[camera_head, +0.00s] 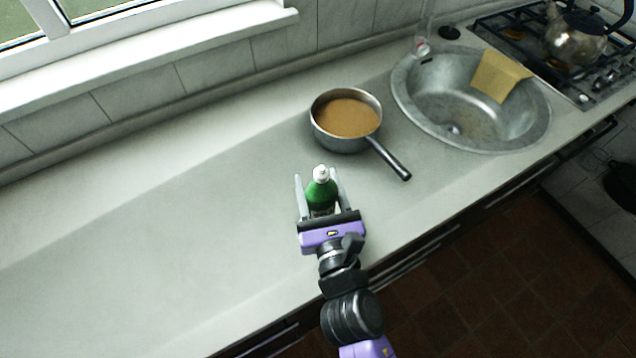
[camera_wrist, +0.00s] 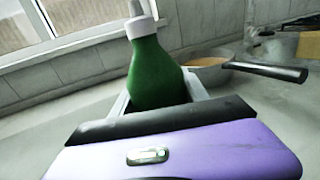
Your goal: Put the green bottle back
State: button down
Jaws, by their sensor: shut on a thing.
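The green bottle (camera_head: 320,193) with a white cap stands upright between the fingers of my gripper (camera_head: 318,184), over the counter near its front edge. In the wrist view the green bottle (camera_wrist: 156,75) rises between the fingers of my gripper (camera_wrist: 158,88), with its white collar and pale nozzle on top. The gripper is shut on the bottle. The bottle's lower part is hidden behind the gripper, so I cannot tell whether its base touches the counter.
A pan of brown contents (camera_head: 346,117) sits just behind the bottle, its black handle (camera_head: 391,160) pointing front right. A metal sink (camera_head: 425,105) with a tan cloth (camera_head: 499,76) on its rim lies right. A kettle (camera_head: 577,40) stands on the stove (camera_head: 530,38). The left counter (camera_head: 130,220) is clear.

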aim_at(324, 209)
jog(key=shift+f, duration=0.1)
jog(key=c, duration=0.6)
grip_release()
jog(key=shift+o, duration=0.2)
jog(key=shift+s, duration=0.15)
jog(key=b+v, duration=0.2)
jog(key=v, duration=0.8)
jog(key=shift+s+d, duration=0.2)
jog(key=shift+s, duration=0.15)
jog(key=shift+s+d, duration=0.15)
jog(key=shift+s, duration=0.3)
